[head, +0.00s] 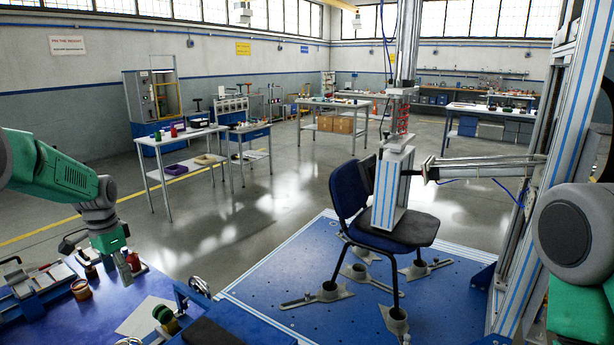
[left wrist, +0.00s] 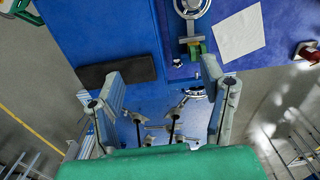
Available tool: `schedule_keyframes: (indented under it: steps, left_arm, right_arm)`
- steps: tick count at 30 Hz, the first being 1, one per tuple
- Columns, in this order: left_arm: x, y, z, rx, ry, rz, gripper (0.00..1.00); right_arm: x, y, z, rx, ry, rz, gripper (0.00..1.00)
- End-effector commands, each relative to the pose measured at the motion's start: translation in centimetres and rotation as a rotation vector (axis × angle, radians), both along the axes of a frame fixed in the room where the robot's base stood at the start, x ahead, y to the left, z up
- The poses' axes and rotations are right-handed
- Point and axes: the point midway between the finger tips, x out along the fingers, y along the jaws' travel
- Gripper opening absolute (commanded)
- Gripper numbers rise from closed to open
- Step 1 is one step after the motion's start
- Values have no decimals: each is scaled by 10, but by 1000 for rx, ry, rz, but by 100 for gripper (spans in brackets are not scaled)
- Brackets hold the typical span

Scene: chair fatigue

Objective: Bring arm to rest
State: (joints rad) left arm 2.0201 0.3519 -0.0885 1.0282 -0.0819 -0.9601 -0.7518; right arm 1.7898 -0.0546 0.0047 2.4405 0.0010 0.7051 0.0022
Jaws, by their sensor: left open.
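My left arm, green and grey, comes in from the left in the head view. It ends in my left gripper (head: 106,250) over the blue workbench (head: 65,320). In the left wrist view the two grey fingers of the left gripper (left wrist: 158,92) stand wide apart with nothing between them. The blue bench surface and a dark pad (left wrist: 115,72) lie beyond the fingers. A green and grey part of my right arm shows at the right edge of the head view; the right gripper is out of view.
A blue chair (head: 405,228) stands under a press column on a blue test platform (head: 300,250). Open grey floor lies beyond, with worktables farther back.

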Motion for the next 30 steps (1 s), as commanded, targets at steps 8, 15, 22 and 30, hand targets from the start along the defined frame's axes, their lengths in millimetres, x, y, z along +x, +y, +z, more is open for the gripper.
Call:
schedule_keyframes:
  steps: [8, 15, 22, 30]
  left_arm:
    - [-36, -45, -74, -3, 1, 56, 65]
    - [-124, -113, -170, -9, 11, 158, 65]
    - [-267, -176, -224, -12, 13, 304, 65]
    - [-387, -208, -213, -7, 16, 427, 65]
  right_arm:
    - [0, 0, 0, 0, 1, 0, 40]
    - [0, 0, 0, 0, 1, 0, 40]
    - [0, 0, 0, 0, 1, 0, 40]
    - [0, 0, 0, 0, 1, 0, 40]
